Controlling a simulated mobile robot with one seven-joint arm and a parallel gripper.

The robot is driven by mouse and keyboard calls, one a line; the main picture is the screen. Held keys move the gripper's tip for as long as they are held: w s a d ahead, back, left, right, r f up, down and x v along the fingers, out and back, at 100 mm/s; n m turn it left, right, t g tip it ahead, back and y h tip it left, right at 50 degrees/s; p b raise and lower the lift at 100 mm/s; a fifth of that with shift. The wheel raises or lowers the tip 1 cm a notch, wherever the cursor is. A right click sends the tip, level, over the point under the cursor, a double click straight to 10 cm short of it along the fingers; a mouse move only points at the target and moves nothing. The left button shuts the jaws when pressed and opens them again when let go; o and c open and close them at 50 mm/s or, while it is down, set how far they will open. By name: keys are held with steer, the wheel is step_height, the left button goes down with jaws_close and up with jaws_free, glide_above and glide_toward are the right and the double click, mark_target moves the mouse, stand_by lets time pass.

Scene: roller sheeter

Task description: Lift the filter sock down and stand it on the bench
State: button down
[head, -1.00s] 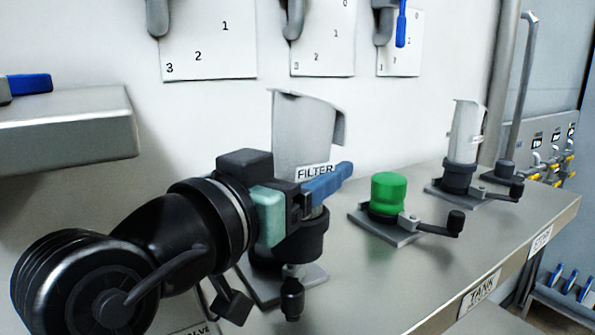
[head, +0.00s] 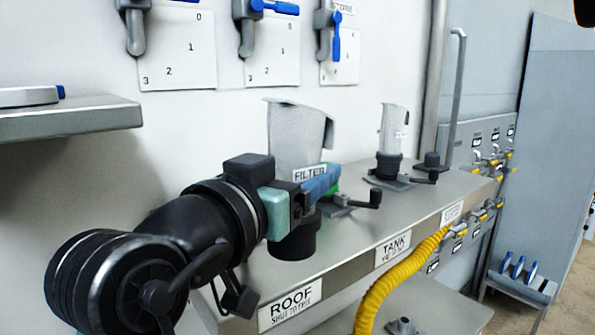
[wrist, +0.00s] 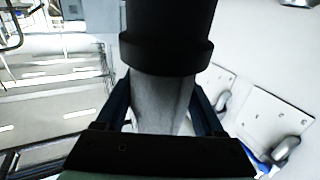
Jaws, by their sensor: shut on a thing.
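The filter sock (head: 298,135) is a grey upright sleeve with a FILTER label and a black collar (head: 292,242) at its lower end. My gripper (head: 303,198) is shut on it from the left, just above the collar. In the wrist view the two fingers (wrist: 163,105) flank the grey sleeve (wrist: 160,98), with the black collar (wrist: 168,55) above them. The sock stands out over the steel bench (head: 430,195) near the ROOF label (head: 291,308). I cannot tell if its collar touches the bench. My gripper hides part of the sleeve.
A second pale sleeve (head: 394,128) stands on a black fitting farther along. A steel shelf (head: 70,118) juts out at left. A yellow hose (head: 400,275) hangs before the bench. Numbered panels with handles (head: 180,48) line the wall.

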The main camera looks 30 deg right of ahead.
mark_target(300, 146)
steer(key=shift+w, duration=0.15)
steer(key=shift+r+p, duration=1.15)
steer(key=shift+r, duration=0.4)
